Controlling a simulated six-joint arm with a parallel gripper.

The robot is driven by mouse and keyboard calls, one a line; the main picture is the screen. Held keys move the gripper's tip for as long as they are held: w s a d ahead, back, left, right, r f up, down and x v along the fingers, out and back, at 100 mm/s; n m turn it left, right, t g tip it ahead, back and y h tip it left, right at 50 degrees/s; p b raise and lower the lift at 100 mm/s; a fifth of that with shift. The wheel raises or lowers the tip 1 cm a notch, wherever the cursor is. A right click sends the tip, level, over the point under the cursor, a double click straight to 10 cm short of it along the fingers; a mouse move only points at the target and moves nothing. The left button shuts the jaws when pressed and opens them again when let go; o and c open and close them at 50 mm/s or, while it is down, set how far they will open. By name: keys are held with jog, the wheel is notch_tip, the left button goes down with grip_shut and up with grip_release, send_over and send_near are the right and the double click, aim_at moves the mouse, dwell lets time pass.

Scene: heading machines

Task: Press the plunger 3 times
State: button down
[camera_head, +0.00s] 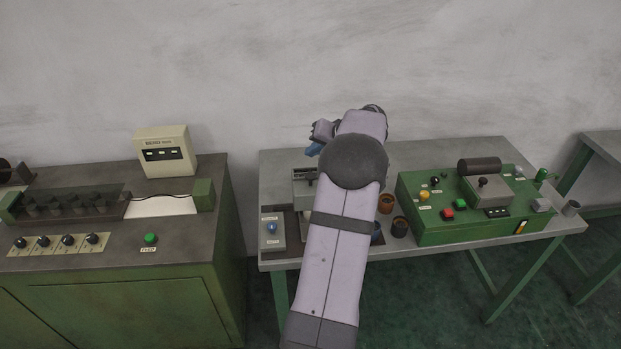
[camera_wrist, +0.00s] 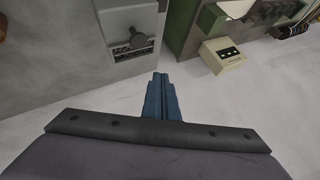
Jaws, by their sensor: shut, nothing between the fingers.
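My gripper (camera_head: 314,149) is at the back of the middle table in the head view, left of my arm's end. Its blue fingers (camera_wrist: 160,82) are together and empty in the wrist view. No part is labelled plunger legibly. A dark round knob (camera_head: 482,181) stands on a grey block on the green machine (camera_head: 440,228), well to the right of my gripper; it may be the plunger. A small grey box (camera_head: 271,240) with a blue knob (camera_head: 271,227) sits at the table's front left. The wrist view shows a dark knob (camera_wrist: 138,40) on a grey block, apart from my fingers.
A grey block (camera_head: 304,188) stands partly behind my arm. The left bench (camera_head: 130,260) holds a cream box (camera_head: 165,151) and a green button (camera_head: 150,239).

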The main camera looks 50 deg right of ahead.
aim_at(309, 174)
notch_tip(309, 174, down, 4)
jog(key=shift+r+b, duration=0.1)
jog(key=shift+b, duration=0.85)
jog(key=shift+f+b, duration=0.8)
jog(key=shift+b, duration=0.15)
jog(key=shift+f+b, duration=1.35)
jog(key=shift+b, duration=0.3)
dwell(1.6)
jog(key=shift+a+r, duration=0.1)
jog(key=shift+r, duration=0.05)
jog(key=shift+r+p, duration=0.7)
jog(key=shift+r, duration=0.45)
jog(key=shift+r, duration=0.1)
jog(key=shift+r+p, duration=1.45)
jog(key=shift+r, duration=0.95)
